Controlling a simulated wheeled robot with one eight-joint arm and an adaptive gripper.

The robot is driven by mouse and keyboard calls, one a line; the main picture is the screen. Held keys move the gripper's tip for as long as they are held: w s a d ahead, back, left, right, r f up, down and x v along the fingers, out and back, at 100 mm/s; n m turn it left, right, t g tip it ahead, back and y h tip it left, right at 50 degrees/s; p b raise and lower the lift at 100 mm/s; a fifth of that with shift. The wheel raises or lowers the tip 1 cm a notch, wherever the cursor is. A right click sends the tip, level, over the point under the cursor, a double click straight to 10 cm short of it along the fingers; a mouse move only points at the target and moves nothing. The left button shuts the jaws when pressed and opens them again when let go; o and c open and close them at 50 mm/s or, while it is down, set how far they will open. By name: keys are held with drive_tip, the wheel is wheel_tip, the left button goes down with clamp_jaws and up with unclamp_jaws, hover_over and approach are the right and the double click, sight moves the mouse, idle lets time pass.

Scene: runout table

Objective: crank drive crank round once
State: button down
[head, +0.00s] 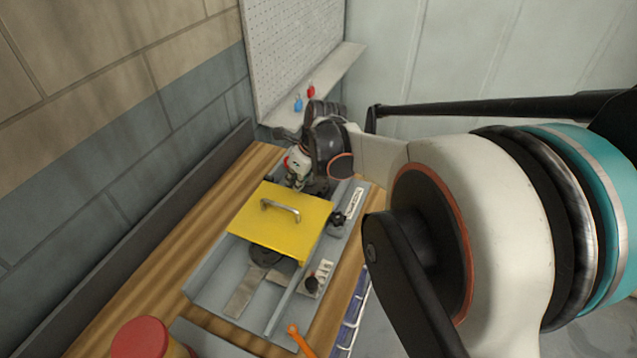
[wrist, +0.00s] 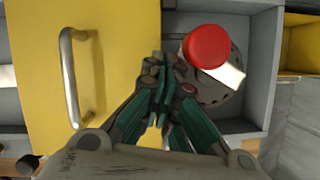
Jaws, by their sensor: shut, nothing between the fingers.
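The drive crank shows in the wrist view as a round red knob (wrist: 208,46) over a pale arm (wrist: 229,75) and a dark grey disc (wrist: 212,92). It sits in a grey housing beside the yellow cover (wrist: 115,60). My gripper (wrist: 162,62) is shut and empty, its fingertips together just left of the red knob and apart from it in the picture. I cannot tell the height gap. In the head view my gripper (head: 299,176) is at the far end of the yellow cover (head: 280,222) and hides most of the crank.
The cover's metal handle (head: 281,208) stands up near my gripper. A black knob (head: 338,217) and a switch panel (head: 317,280) line the housing's right side. An orange-handled tool (head: 300,338) and a red-lidded jar (head: 140,337) are at the near end. Padlocks (head: 299,102) hang beyond.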

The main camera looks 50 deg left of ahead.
drive_tip(key=shift+s+a, duration=0.3)
drive_tip(key=shift+a, duration=0.55)
drive_tip(key=shift+s+a, duration=0.3)
drive_tip(key=shift+a, duration=1.7)
drive_tip(key=shift+r, duration=0.1)
